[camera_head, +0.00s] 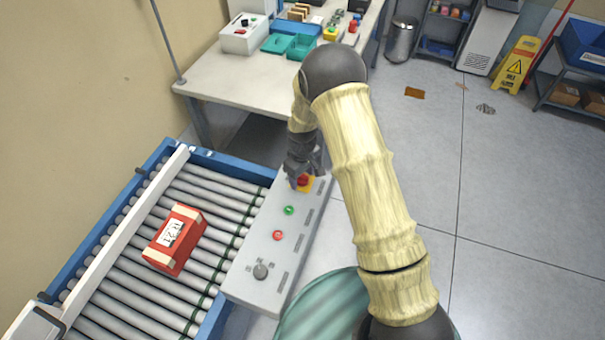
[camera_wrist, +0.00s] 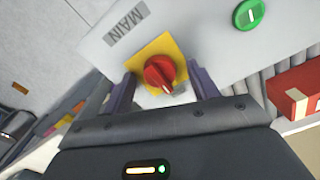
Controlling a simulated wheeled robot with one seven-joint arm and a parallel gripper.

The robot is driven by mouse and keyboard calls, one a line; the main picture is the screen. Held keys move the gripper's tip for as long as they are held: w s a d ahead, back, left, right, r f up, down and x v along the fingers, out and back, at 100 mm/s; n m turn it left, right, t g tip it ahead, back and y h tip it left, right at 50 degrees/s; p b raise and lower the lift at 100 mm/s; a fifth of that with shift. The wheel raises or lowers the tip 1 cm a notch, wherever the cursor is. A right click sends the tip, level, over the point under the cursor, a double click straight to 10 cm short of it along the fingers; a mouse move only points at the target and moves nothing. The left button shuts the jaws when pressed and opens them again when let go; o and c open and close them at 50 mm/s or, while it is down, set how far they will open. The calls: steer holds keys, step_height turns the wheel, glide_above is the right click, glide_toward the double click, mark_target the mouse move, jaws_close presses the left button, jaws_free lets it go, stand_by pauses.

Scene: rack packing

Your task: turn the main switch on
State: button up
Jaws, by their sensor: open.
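The main switch (camera_wrist: 159,72) is a red rotary knob on a yellow square plate, beside a label reading MAIN. In the head view the knob (camera_head: 303,181) is at the far end of the grey control panel (camera_head: 250,284), partly hidden by my gripper. My gripper (camera_wrist: 163,86) is open, with one finger on each side of the knob in the wrist view. I cannot tell whether the fingers touch it. The knob's pale mark points toward the lower right in the wrist view.
The panel also holds a green button (camera_head: 289,210), a red button (camera_head: 277,235) and a grey knob (camera_head: 260,271). A red box (camera_head: 174,240) lies on the roller conveyor (camera_head: 137,283) to the left. A white table (camera_head: 215,77) with trays stands behind. Floor to the right is mostly clear.

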steer(key=c, duration=1)
steer(key=shift+m, duration=0.6)
steer(key=m+b, duration=0.1)
steer(key=m, duration=0.2)
steer(key=shift+m+b, duration=0.3)
steer(key=m, duration=0.4)
steer(key=shift+w+m+b, duration=0.1)
steer(key=shift+m+b, duration=0.2)
steer(key=m, duration=0.4)
steer(key=shift+r, duration=0.1)
steer(key=m, duration=0.4)
steer(key=shift+m+p, duration=0.3)
